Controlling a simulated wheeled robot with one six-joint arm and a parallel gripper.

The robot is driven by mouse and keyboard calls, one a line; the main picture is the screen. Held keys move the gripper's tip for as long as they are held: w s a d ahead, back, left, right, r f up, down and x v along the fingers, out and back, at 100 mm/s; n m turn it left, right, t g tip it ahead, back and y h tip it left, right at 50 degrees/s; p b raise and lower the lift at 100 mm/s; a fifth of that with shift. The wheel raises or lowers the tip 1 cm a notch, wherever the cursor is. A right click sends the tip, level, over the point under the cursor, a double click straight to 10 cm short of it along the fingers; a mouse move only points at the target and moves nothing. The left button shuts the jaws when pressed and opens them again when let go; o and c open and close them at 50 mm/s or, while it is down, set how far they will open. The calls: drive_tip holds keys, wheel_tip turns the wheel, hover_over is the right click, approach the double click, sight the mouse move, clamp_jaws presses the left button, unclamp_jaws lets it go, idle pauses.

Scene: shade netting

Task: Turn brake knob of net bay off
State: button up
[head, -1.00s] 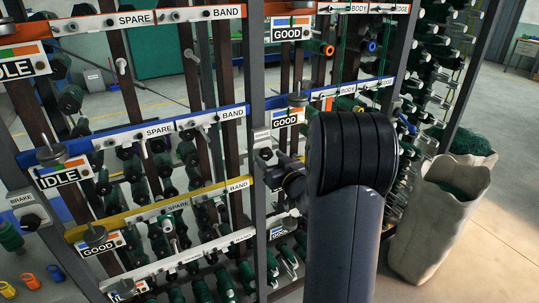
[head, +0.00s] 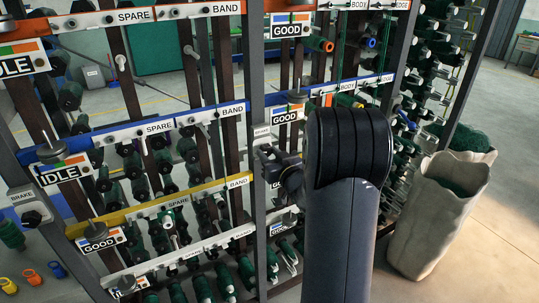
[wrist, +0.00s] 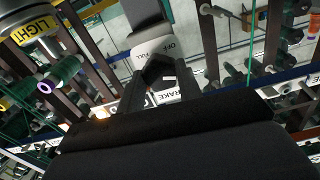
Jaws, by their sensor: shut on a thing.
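The brake knob (wrist: 158,68) is a dark, faceted knob on a white round dial (wrist: 150,47) lettered OFF and FULL, in the upper middle of the wrist view. A short white mark shows at its right side; I cannot tell which setting it marks. My gripper (wrist: 160,85) has a finger on each side of the knob and is shut on it. A BRAKE label (wrist: 174,104) lies just below, partly hidden. In the head view my gripper (head: 268,158) is at the middle post, beneath a small white label (head: 262,132). The knob is hidden there by my gripper.
Another brake knob (head: 32,217) is on the left post. Racks with green spools, a blue rail (head: 120,132) and a yellow rail (head: 150,208) fill the left. A pale sack (head: 415,235) stands right; open floor (head: 490,230) lies beyond it.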

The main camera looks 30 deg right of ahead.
drive_tip(key=shift+f+n+b, duration=0.15)
drive_tip(key=shift+n+b, duration=0.15)
drive_tip(key=shift+b, duration=0.45)
drive_tip(key=shift+f+n+b, duration=0.1)
drive_tip(key=shift+n+b, duration=0.5)
drive_tip(key=shift+b, duration=0.45)
drive_tip(key=n+b, duration=0.3)
drive_tip(key=b, duration=0.1)
drive_tip(key=shift+b, duration=0.4)
drive_tip(key=n+b, duration=0.3)
drive_tip(key=n, duration=0.1)
drive_tip(key=shift+b, duration=0.35)
drive_tip(key=shift+r+n+b, duration=0.2)
drive_tip(key=shift+n+b, duration=1.3)
drive_tip(key=shift+n, duration=0.3)
drive_tip(key=o, duration=1)
drive_tip(key=shift+c, duration=0.2)
